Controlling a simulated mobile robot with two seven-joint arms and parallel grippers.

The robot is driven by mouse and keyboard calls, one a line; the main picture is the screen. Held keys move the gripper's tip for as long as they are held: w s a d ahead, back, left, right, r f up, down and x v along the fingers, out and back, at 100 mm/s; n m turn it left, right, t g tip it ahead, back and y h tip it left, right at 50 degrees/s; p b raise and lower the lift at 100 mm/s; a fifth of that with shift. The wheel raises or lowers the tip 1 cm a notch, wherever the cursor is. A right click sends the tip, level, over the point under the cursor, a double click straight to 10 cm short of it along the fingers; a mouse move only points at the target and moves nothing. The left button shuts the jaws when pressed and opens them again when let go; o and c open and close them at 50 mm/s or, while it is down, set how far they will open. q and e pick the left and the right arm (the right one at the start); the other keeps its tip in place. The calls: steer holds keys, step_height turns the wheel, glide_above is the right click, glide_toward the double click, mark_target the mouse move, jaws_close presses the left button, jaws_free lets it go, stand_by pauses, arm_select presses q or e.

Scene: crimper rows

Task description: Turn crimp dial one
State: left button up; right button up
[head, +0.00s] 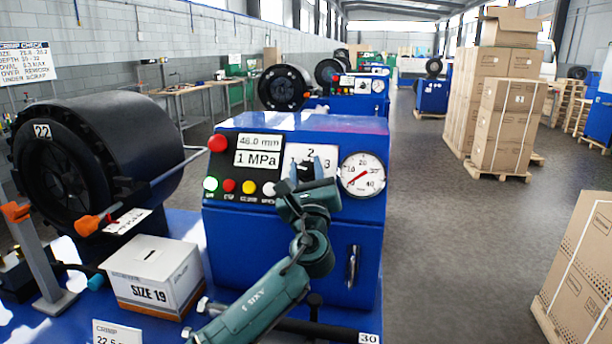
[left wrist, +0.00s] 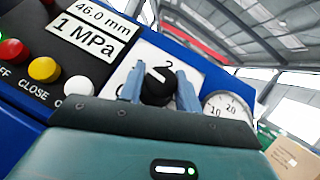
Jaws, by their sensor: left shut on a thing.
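The crimp dial is a black knob (left wrist: 157,86) on a white plate (head: 298,152) in the blue control box (head: 293,235). The figures 2 and 3 show on the plate in the head view; my gripper hides the lower part. My left gripper (head: 307,172) reaches the dial from the front. In the left wrist view its two blue-grey fingers (left wrist: 158,90) stand on either side of the knob, shut on it. A white mark on the knob points to the upper left, a little left of the 2. My right gripper is not in view.
A display (head: 258,150) reads 46.0 mm and 1 MPa. A red button (head: 217,143), several small buttons and a pressure gauge (head: 362,175) flank the dial. A black crimper drum (head: 95,155) and a SIZE 19 box (head: 153,275) stand left.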

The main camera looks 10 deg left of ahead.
arm_select(q)
steer(key=shift+n+g+y, duration=0.4)
steer(key=shift+n+y, duration=0.6)
steer(key=shift+n, duration=0.1)
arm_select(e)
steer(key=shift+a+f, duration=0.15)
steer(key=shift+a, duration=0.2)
arm_select(q)
steer(key=shift+n+g+y+b, duration=0.3)
steer(key=shift+n+y, duration=0.1)
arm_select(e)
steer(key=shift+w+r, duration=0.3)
arm_select(q)
steer(key=o, duration=1)
steer(key=shift+c, duration=0.2)
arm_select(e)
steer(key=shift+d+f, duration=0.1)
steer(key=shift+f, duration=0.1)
arm_select(q)
steer(key=shift+s+d+f, duration=0.2)
steer(key=shift+s, duration=0.15)
steer(key=b+v, duration=0.2)
steer(key=v, duration=1)
steer(key=shift+s, duration=0.2)
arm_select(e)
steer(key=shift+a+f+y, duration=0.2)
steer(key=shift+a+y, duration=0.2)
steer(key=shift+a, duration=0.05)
